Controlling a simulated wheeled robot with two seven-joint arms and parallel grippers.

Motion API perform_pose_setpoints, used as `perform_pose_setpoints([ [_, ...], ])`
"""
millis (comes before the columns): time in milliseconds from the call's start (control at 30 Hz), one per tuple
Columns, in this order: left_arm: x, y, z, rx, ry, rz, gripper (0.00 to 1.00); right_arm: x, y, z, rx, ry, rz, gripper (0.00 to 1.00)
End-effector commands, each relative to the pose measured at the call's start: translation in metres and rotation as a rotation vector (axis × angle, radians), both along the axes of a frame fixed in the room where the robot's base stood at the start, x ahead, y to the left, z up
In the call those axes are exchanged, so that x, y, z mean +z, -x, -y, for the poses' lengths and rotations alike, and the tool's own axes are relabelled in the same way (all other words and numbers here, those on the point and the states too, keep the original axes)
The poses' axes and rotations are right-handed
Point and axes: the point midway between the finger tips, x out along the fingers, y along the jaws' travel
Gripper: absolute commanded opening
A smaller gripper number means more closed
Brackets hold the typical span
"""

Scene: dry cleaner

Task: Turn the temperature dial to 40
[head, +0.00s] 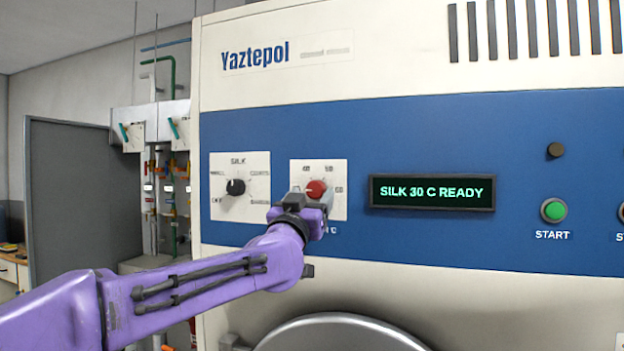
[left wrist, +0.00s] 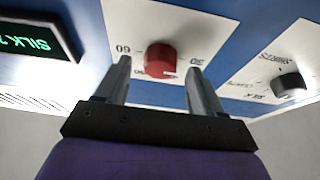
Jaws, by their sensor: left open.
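The red temperature dial (head: 316,189) is on a white square plate (head: 337,208) on the machine's blue panel. The plate has numbers around the dial, partly hidden by my arm. My left gripper (head: 304,202) is right in front of the dial in the head view. In the left wrist view, the open fingers of my left gripper (left wrist: 159,68) flank the red dial (left wrist: 160,58), with gaps on both sides. I cannot tell whether the fingertips reach around it. The display (head: 432,191) reads "SILK 30 C READY". My right gripper is not in view.
A black program dial (head: 235,187) on its own white plate is left of the temperature dial. A round metal door (head: 340,333) is below my arm.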

Motion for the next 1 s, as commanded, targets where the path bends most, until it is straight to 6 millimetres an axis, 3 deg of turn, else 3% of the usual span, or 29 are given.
perform_pose_setpoints([
  [100,0.0075,-0.0117,0.0037,0.000,0.000,-0.001,0.68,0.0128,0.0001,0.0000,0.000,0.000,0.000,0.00],
  [400,0.0050,-0.0149,0.0049,0.000,0.000,0.000,0.68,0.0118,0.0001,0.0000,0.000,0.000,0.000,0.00],
  [567,0.0050,-0.0149,0.0045,0.000,0.000,0.000,0.16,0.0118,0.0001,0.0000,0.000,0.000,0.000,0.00],
  [600,0.0050,-0.0148,0.0045,0.000,0.000,-0.001,0.12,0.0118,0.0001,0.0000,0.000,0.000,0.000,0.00],
  [1000,0.0041,-0.0151,0.0037,0.001,-0.068,0.021,0.12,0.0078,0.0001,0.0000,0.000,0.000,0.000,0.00],
])
